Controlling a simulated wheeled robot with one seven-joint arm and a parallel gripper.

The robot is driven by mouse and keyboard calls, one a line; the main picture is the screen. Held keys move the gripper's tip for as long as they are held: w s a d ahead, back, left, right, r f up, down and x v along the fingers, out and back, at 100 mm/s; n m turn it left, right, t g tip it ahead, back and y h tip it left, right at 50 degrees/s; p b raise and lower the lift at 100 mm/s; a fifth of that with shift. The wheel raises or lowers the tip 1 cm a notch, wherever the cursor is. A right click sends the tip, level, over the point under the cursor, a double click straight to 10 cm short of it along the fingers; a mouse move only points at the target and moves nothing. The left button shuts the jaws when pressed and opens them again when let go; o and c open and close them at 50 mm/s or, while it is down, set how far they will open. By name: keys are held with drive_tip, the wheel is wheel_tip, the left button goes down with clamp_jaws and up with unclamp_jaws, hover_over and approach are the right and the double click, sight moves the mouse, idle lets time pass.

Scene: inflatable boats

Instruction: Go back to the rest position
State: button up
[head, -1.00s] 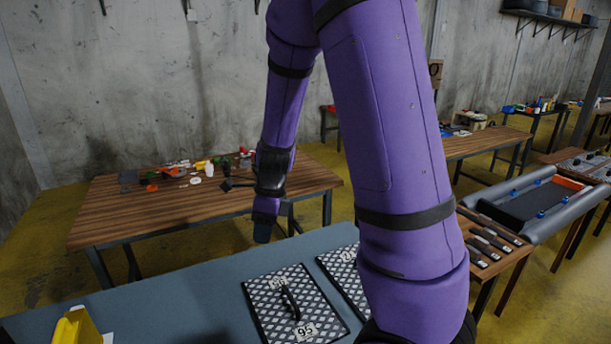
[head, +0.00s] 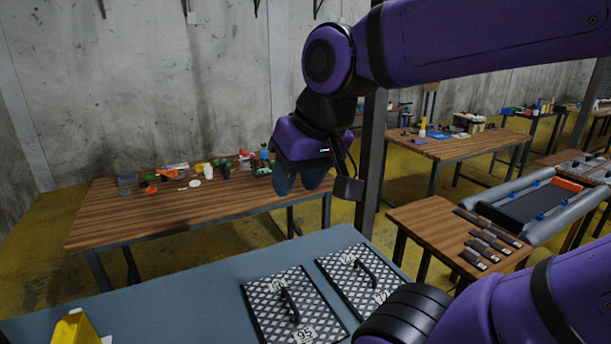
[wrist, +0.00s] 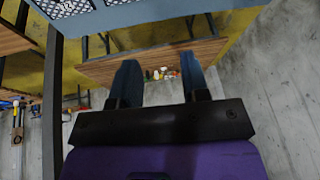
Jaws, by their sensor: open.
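My gripper (head: 302,184) hangs from my purple arm in the upper middle of the head view, above the floor gap between the blue-grey table and the wooden workbench. Its two blue fingers stand apart with nothing between them. The fingers also show spread and empty in the wrist view (wrist: 160,82). The lower part of my arm fills the bottom right of the head view.
The blue-grey table (head: 190,290) in front bears two patterned plates (head: 270,303) with black handles and a yellow object (head: 75,328). A wooden workbench (head: 130,222) with small items stands behind. A side table (head: 425,220) holds dark-handled tools near a grey inflatable boat (head: 560,210).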

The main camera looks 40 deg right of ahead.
drive_tip(key=shift+s+r+n+h, duration=0.15)
drive_tip(key=shift+s+r+n, duration=0.05)
drive_tip(key=shift+s+n, duration=0.3)
drive_tip(key=shift+s+r+n+h, duration=0.15)
drive_tip(key=shift+s+r+n, duration=0.05)
drive_tip(key=shift+s+n, duration=0.25)
